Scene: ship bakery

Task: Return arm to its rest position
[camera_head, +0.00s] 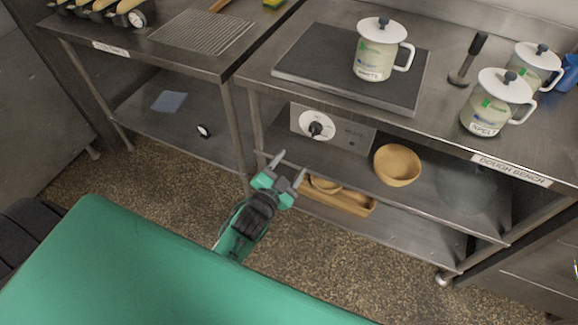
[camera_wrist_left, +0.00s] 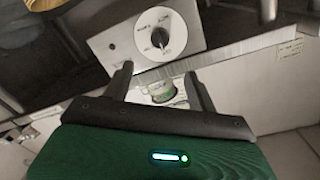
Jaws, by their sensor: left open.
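My left gripper (camera_head: 289,168) is open, with nothing between its fingers. In the head view it is in front of the steel bench, near the bench's left front leg and lower left of the dial panel (camera_head: 345,132). Its two fingers also show in the left wrist view (camera_wrist_left: 160,88), with the dial panel (camera_wrist_left: 165,40) beyond them. My right gripper is in neither view.
A white lidded jar (camera_head: 376,58) stands on a dark plate (camera_head: 300,62) on the bench. Two more lidded jars (camera_head: 487,110) stand to the right. A wooden bowl (camera_head: 397,165) and a wooden tray (camera_head: 350,203) are under the bench. Speckled floor (camera_head: 165,180) is open to the left.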

